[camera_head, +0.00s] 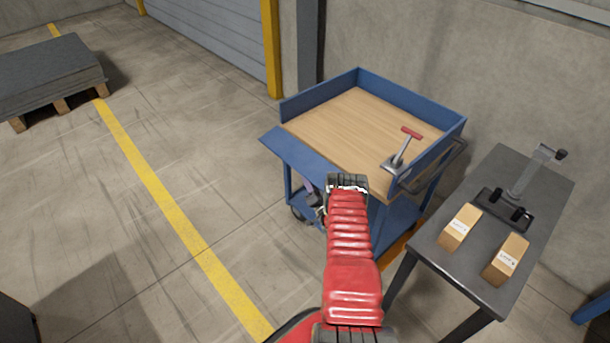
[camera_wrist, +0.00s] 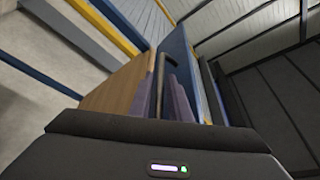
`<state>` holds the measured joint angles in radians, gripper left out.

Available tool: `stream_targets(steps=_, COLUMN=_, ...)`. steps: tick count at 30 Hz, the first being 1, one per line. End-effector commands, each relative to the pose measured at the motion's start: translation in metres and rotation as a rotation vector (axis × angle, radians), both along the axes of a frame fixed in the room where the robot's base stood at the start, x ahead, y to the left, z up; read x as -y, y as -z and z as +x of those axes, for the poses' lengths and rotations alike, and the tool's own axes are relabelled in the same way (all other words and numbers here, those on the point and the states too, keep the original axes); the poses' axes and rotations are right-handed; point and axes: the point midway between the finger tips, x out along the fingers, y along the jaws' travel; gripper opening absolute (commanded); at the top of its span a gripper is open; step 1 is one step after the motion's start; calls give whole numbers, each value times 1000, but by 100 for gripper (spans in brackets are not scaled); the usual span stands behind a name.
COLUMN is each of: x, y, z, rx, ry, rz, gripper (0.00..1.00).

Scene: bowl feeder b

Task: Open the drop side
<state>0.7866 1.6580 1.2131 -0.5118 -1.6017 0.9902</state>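A blue cart with a wooden deck (camera_head: 352,130) stands at the middle right in the head view. Its blue drop side (camera_head: 300,156), on the near left edge, is tipped outward, away from the deck; the other visible sides stand upright. My gripper (camera_head: 311,196) is low beside the outer edge of this panel, partly hidden behind my own wrist. In the wrist view the deck (camera_wrist: 117,87) and a blue panel (camera_wrist: 176,50) show edge-on, with purple-grey finger-like parts in front. I cannot tell whether the fingers touch the panel or how far apart they are.
A red-handled tool (camera_head: 403,146) stands at the deck's right corner. A dark table (camera_head: 445,262) at right holds two labelled boxes (camera_head: 460,227) (camera_head: 506,258) and a clamp-like device (camera_head: 522,185). A pallet stack (camera_head: 48,68) is far left. The floor left of the cart is clear.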

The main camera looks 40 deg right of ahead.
Motion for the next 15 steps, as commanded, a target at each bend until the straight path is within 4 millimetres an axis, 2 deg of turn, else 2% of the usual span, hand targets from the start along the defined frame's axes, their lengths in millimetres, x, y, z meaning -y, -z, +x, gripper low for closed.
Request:
stream_targets(steps=11, x=1, y=-1, z=6, rx=-1, ry=-1, rz=0, gripper=17)
stream_targets(steps=15, x=2, y=-1, z=5, rx=-1, ry=1, rz=0, gripper=8)
